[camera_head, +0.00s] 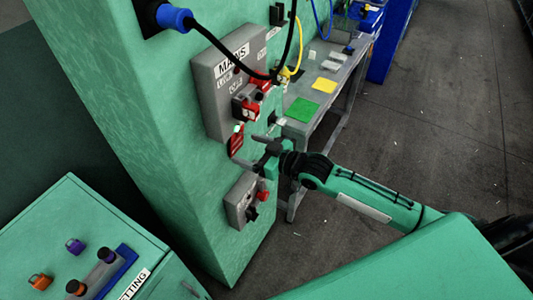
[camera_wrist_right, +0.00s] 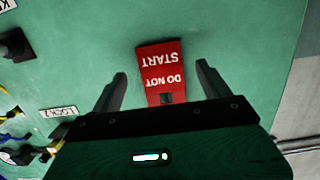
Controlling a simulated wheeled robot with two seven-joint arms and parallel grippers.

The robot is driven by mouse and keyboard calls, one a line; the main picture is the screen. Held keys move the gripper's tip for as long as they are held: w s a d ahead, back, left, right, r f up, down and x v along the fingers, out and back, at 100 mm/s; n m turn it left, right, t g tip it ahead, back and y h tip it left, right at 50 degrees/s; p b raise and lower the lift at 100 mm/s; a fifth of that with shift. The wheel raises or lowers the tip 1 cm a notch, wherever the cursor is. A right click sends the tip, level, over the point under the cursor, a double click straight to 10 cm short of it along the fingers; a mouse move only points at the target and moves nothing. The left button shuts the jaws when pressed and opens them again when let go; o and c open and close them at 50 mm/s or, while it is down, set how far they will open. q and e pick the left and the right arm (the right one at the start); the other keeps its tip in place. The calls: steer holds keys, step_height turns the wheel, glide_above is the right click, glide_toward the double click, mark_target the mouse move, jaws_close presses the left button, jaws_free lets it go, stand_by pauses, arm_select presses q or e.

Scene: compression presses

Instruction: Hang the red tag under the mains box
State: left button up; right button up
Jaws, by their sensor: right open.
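The grey mains box (camera_head: 208,98), labelled MAINS, is fixed to the green press cabinet. The red tag (camera_head: 236,142) is at the lower edge of the box, flat against the green panel. In the right wrist view the tag (camera_wrist_right: 160,66) reads DO NOT START upside down. My right gripper (camera_head: 246,151) is open, its fingers (camera_wrist_right: 162,75) on either side of the tag with a gap at each side. What the tag hangs from is not clear. My left gripper is not in view.
A smaller grey box (camera_head: 238,203) with a red knob sits below the gripper. A black cable and a yellow cable (camera_head: 296,68) pass near the mains box. A bench (camera_head: 342,85) with a green sheet stands behind. A green cabinet (camera_head: 110,220) is at lower left.

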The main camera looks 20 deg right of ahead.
steer(key=b+v, duration=0.3)
steer(key=v, duration=1)
steer(key=shift+s+d, duration=0.1)
steer(key=shift+s, duration=0.1)
